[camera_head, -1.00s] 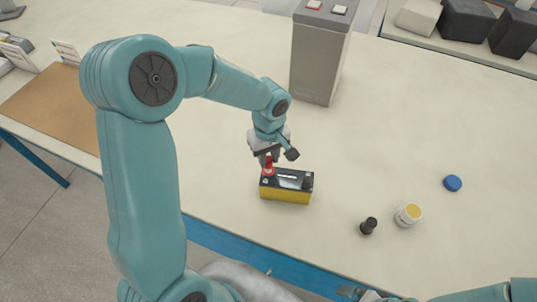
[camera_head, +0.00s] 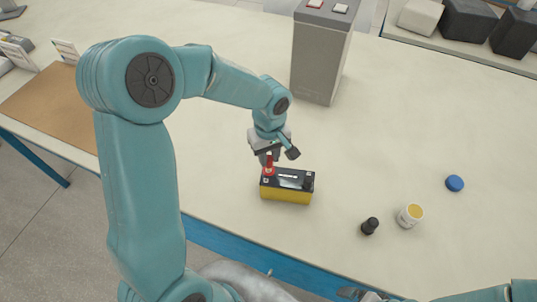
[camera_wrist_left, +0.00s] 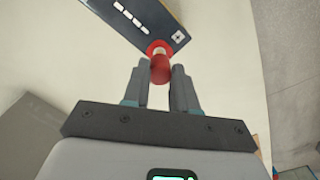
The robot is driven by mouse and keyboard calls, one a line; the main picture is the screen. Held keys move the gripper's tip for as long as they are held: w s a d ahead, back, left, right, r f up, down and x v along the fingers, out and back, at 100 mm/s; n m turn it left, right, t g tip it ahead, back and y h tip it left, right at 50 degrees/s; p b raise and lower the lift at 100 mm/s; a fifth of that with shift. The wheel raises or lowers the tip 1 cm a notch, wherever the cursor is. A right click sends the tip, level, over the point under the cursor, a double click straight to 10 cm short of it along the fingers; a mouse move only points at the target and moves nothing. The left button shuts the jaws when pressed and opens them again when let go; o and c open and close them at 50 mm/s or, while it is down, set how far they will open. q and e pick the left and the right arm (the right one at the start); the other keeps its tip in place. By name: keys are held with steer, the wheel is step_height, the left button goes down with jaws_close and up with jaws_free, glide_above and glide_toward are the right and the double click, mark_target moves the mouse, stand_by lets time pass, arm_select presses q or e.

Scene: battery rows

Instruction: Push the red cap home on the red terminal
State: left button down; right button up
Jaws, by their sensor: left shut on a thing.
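A battery with a yellow body and dark top (camera_head: 287,195) stands on the bench. Its top also shows in the wrist view (camera_wrist_left: 150,18). My left gripper (camera_head: 268,157) is over the battery's left end, shut on the red cap (camera_wrist_left: 160,72). In the wrist view, the cap sits between the two fingers, with its far end at a red ring (camera_wrist_left: 158,46) at the terminal on the battery's edge. Whether the cap is fully seated cannot be told. My right gripper (camera_head: 362,294) shows only partly at the bottom edge; its fingers are unclear.
A small black cap-like piece (camera_head: 370,226), a white jar with yellow top (camera_head: 410,215) and a blue disc (camera_head: 454,183) lie right of the battery. A tall grey box (camera_head: 320,60) stands behind. A brown mat (camera_head: 50,105) lies left. The bench between is clear.

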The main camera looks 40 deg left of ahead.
arm_select(q)
steer(key=shift+f, duration=0.1)
stand_by(0.6)
steer(key=shift+f+b, duration=0.55)
steer(key=shift+b, duration=0.3)
steer(key=shift+f+b, duration=0.8)
steer(key=shift+b, duration=0.2)
stand_by(0.8)
steer(key=shift+c, duration=1.7)
jaws_free()
steer(key=shift+r+p, duration=2.25)
steer(key=shift+r, duration=1.3)
